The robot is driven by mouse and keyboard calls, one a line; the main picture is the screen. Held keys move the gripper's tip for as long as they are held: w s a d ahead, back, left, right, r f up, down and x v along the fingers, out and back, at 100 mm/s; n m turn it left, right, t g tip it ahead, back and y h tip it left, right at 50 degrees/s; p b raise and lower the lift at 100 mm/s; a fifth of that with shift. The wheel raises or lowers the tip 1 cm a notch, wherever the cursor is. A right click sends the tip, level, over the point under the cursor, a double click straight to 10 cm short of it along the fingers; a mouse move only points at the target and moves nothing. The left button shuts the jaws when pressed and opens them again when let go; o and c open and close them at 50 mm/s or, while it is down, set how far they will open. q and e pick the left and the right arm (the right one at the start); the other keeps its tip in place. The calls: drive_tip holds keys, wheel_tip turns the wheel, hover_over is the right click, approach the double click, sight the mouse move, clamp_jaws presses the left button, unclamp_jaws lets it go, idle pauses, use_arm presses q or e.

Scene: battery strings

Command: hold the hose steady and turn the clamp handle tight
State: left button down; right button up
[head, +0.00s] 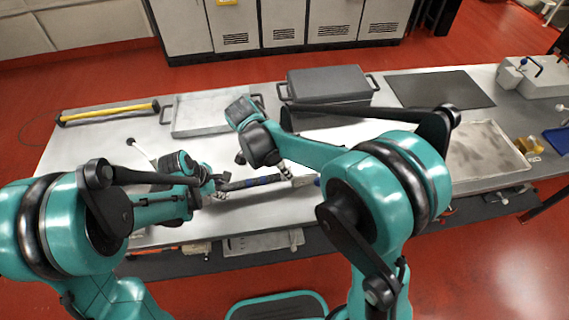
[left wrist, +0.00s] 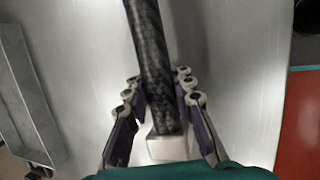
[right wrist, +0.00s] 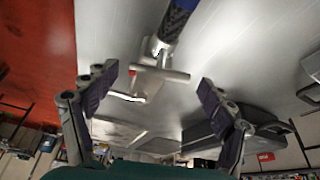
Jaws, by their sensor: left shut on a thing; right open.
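The dark braided hose (head: 250,183) lies along the bench, with a blue part towards its right end. It also shows in the left wrist view (left wrist: 152,60), running up from a pale block (left wrist: 167,148). My left gripper (head: 214,183) is shut on the hose near its left end, with fingers on both sides.
A grey lidded box (head: 328,84) and a shallow metal tray (head: 205,112) stand behind the hose. A yellow bar (head: 108,112) lies at the back left. A dark mat (head: 440,88) and another tray (head: 487,155) are at the right. The bench's front left is fairly clear.

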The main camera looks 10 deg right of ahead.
use_arm(q)
drive_tip(key=shift+d, duration=0.1)
use_arm(e)
drive_tip(key=v, duration=1)
use_arm(q)
drive_tip(key=c, duration=1.2)
unclamp_jaws()
drive_tip(key=v, duration=1.2)
drive_tip(key=s+a+r+m+t+y, duration=0.1)
drive_tip(key=s+a+r+m+t, duration=0.1)
drive_tip(key=s+m, duration=0.4)
drive_tip(key=s+a+r+m+t+y, duration=0.2)
drive_tip(key=s+m, duration=0.4)
drive_tip(key=m, duration=0.6)
drive_tip(key=shift+r, duration=0.4)
use_arm(e)
drive_tip(key=s+d+f+n+t+y, duration=0.2)
drive_tip(key=s+d+n+t+y, duration=0.2)
drive_tip(key=s+d+n, duration=0.8)
drive_tip(key=s+n+t, duration=0.2)
drive_tip(key=s+n, duration=0.1)
drive_tip(key=shift+s+d, duration=0.15)
drive_tip(key=shift+d, duration=0.15)
